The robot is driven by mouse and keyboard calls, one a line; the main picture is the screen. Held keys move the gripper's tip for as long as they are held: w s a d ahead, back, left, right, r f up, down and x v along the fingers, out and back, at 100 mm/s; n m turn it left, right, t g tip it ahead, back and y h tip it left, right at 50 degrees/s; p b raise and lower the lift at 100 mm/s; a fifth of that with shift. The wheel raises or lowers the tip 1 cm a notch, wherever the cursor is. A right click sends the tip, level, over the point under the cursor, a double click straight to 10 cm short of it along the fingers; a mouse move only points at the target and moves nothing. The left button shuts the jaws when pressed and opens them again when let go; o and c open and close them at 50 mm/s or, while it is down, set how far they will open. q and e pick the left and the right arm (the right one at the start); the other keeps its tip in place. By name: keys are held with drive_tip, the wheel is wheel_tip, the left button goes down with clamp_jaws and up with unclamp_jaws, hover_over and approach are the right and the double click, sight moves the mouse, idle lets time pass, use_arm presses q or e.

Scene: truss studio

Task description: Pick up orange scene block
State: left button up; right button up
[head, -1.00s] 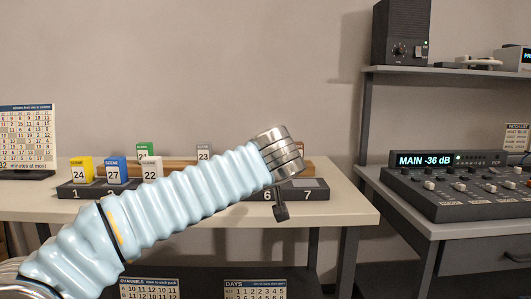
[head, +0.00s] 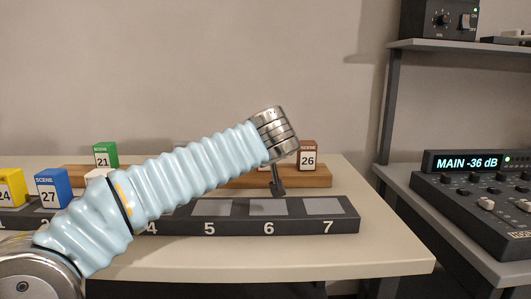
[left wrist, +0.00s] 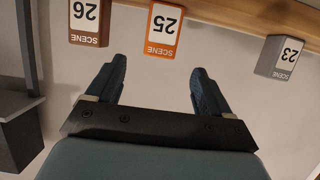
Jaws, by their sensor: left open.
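The orange scene block (left wrist: 163,30), marked 25, stands on the wooden rack in the left wrist view, upside down in that picture. It lies ahead of the gap between my left gripper's fingers (left wrist: 158,72), which are apart and empty, not touching it. In the head view the orange block is hidden behind my left arm. There, a dark part of my left gripper (head: 278,186) hangs below the wrist in front of the rack. My right gripper is in neither view.
A brown block 26 (left wrist: 89,22) and a grey block 23 (left wrist: 279,57) flank the orange one on the rack (head: 238,180). The dark numbered tray (head: 345,226) lies in front, with slots 5, 6 and 7 empty. A mixing console (head: 470,203) is at the right.

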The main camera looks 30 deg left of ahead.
use_arm(q)
drive_tip(key=p+x, duration=0.1)
drive_tip(key=x, duration=0.5)
drive_tip(key=shift+a, duration=0.1)
drive_tip(key=p+x, duration=0.2)
drive_tip(key=x, duration=0.3)
drive_tip(key=shift+f, duration=0.1)
drive_tip(key=shift+w+f, duration=0.15)
drive_tip(key=c, duration=1.1)
